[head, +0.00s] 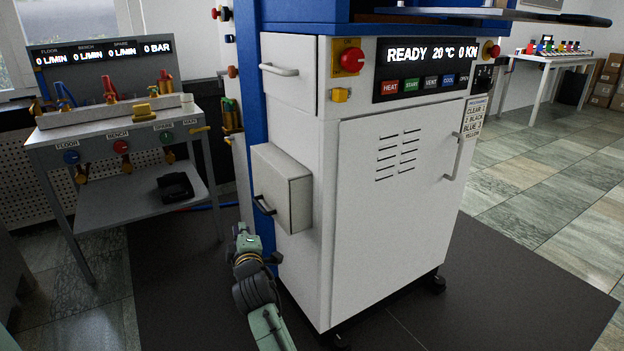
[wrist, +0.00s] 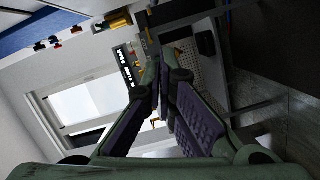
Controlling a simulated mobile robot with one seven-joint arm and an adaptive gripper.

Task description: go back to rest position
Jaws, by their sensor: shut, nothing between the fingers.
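My gripper (wrist: 163,62) is shut with nothing between its fingers. In the wrist view its green and dark purple fingers reach up the middle of the picture. My arm shows low in the head view, left of the white press cabinet (head: 390,220), just below the grey side box (head: 283,190) with a dark handle. The fingers cannot be made out in the head view. The wrist view is strongly tilted and looks past the fingers towards a window (wrist: 95,100) and the perforated panel of the valve bench.
The valve bench (head: 110,130) stands at the left, with a black object (head: 175,187) on its lower shelf. The press panel (head: 432,68) reads READY, 20 °C, 0 KN. Dark mat (head: 170,285) lies open left of my arm. A white table (head: 550,62) stands at the back right.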

